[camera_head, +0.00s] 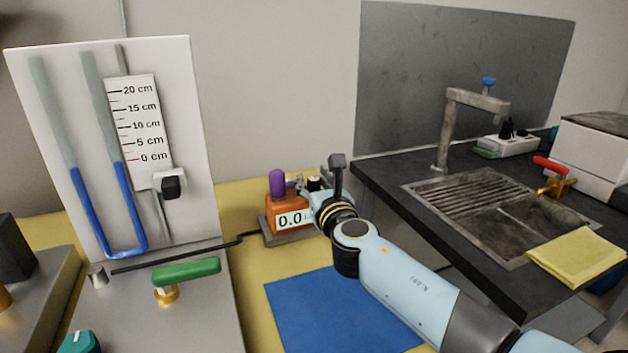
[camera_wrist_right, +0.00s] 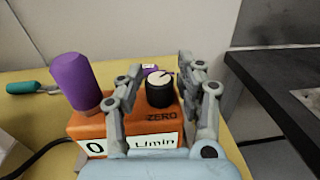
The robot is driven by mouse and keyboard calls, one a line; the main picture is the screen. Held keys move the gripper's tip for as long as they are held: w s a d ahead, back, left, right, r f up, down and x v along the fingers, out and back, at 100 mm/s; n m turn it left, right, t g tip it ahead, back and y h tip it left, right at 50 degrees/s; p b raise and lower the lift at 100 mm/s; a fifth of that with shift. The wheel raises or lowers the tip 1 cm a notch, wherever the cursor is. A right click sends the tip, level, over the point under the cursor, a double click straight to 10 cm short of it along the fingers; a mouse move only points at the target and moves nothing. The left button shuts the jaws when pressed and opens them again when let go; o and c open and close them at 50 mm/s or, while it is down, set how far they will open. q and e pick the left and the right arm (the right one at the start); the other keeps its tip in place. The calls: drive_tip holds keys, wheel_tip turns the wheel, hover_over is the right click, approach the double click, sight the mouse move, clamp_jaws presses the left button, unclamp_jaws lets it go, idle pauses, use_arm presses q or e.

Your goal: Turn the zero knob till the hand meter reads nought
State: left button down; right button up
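The hand meter (camera_head: 285,212) is an orange box with a purple knob on top, on a grey stand. Its display shows 0.0 in the head view, with the right part hidden by my arm. In the right wrist view the meter (camera_wrist_right: 88,127) shows a 0 and "L/min", with the middle covered by a finger. The zero knob (camera_wrist_right: 160,90), black with a white top, stands above the word ZERO. My right gripper (camera_wrist_right: 158,72) is open, its fingers on either side of the knob, with a visible gap at the left. My left gripper is not in view.
A white manometer board (camera_head: 200,120) with blue liquid stands at the left, above a grey bench with a green-handled valve (camera_head: 187,271). A blue mat (camera_head: 330,312) lies in front of the meter. A dark sink counter (camera_head: 385,178) is at the right.

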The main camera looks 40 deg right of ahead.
drive_tip(key=shift+o, duration=0.8)
drive_tip(key=v, duration=1.2)
